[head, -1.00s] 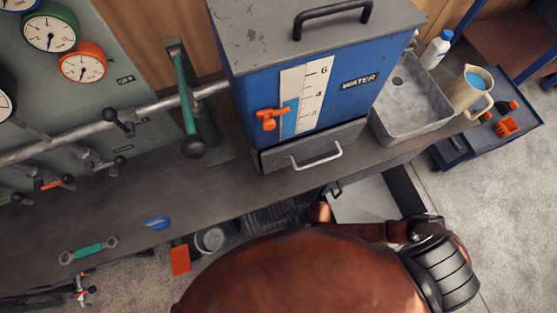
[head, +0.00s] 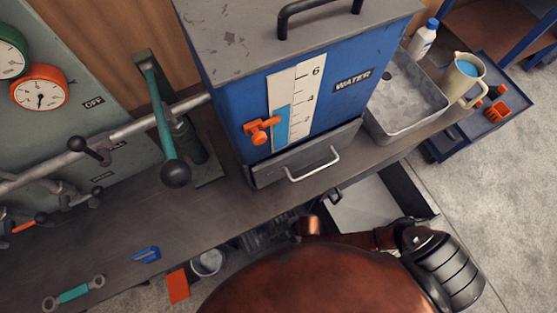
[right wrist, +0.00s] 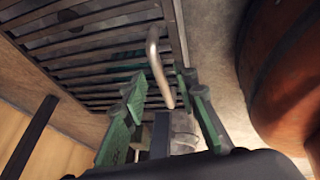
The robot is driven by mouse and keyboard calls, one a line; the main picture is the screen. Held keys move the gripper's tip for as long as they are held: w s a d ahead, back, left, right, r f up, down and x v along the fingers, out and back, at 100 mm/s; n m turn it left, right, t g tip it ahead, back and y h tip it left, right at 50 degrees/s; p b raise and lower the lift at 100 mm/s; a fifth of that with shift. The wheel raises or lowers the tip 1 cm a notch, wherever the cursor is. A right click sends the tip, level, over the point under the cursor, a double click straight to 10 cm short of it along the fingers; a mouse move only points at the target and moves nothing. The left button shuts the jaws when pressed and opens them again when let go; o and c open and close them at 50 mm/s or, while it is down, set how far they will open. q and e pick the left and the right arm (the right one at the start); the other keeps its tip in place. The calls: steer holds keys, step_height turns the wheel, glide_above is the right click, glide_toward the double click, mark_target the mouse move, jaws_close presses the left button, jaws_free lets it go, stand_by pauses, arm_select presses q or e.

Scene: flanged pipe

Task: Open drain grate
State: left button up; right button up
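In the right wrist view the drain grate (right wrist: 95,50) is a frame of dark parallel slats, set in a pale surround. A curved metal handle (right wrist: 156,70) stands out from it. My right gripper (right wrist: 165,85) has its green fingers spread on either side of the handle's lower end. The fingers look apart from the handle, with no clear contact. In the head view a small part of the dark slatted grate (head: 262,238) shows below the bench edge, mostly hidden by my copper-coloured body. My left gripper is not in view.
The grey bench (head: 110,225) carries a blue water tank (head: 225,110), a metal basin (head: 405,100), a green-handled lever (head: 160,110) and a wrench (head: 72,292). A bucket (head: 208,262) and an orange object (head: 177,286) are below the bench edge.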

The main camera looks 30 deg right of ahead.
steer(key=shift+c, duration=0.7)
jaws_close()
